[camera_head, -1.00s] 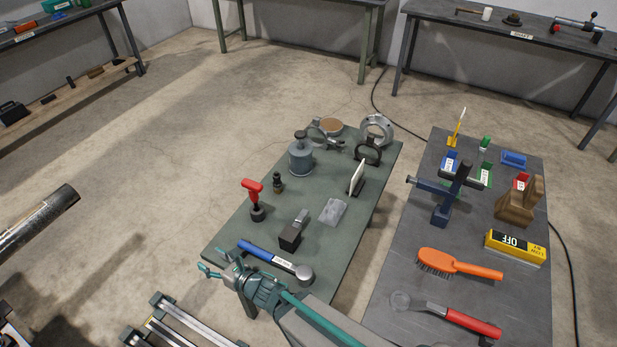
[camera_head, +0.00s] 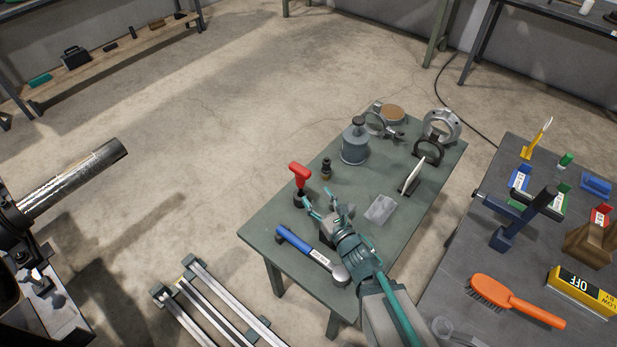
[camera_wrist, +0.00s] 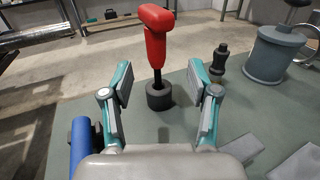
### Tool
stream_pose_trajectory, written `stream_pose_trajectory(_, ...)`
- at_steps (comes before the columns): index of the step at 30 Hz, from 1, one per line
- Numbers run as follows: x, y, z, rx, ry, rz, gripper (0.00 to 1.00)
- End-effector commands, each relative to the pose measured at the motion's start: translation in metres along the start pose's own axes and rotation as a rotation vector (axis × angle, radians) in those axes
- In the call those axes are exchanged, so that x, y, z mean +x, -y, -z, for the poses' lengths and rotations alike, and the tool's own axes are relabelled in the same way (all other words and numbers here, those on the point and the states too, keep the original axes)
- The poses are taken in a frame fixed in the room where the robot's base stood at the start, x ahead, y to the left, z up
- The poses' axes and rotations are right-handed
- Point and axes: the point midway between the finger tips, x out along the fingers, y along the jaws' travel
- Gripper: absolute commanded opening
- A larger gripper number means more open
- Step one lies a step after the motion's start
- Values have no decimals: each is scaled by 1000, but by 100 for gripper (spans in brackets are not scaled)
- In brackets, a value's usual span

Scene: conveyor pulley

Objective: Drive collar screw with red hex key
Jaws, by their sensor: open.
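The red hex key (camera_head: 300,174) with a T-shaped handle stands upright in a dark round base on the green table. In the wrist view the red hex key (camera_wrist: 155,45) is ahead of my gripper, between the lines of its two fingers, with its dark shaft entering the base (camera_wrist: 159,96). My gripper (camera_head: 320,198) is open and empty, just short of the key, and its spread fingers (camera_wrist: 161,95) do not touch it. The metal shaft (camera_head: 80,178) at the left edge is partly cut off. I cannot make out a collar screw on it.
A small dark fitting (camera_head: 326,168) and a grey canister (camera_head: 355,142) stand behind the key. A clear bag (camera_head: 381,209) lies to the right. Metal rails (camera_head: 215,305) lie below left. Open floor separates the table from the shaft.

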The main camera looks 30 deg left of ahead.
Motion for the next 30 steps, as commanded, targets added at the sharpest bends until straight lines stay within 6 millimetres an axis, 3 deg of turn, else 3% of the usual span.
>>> stream_pose_trajectory(15, 37, -1, 6, -1, 2, -2, 60)
stream_pose_trajectory(30, 58, -2, -2, 0, 0, 2, 60)
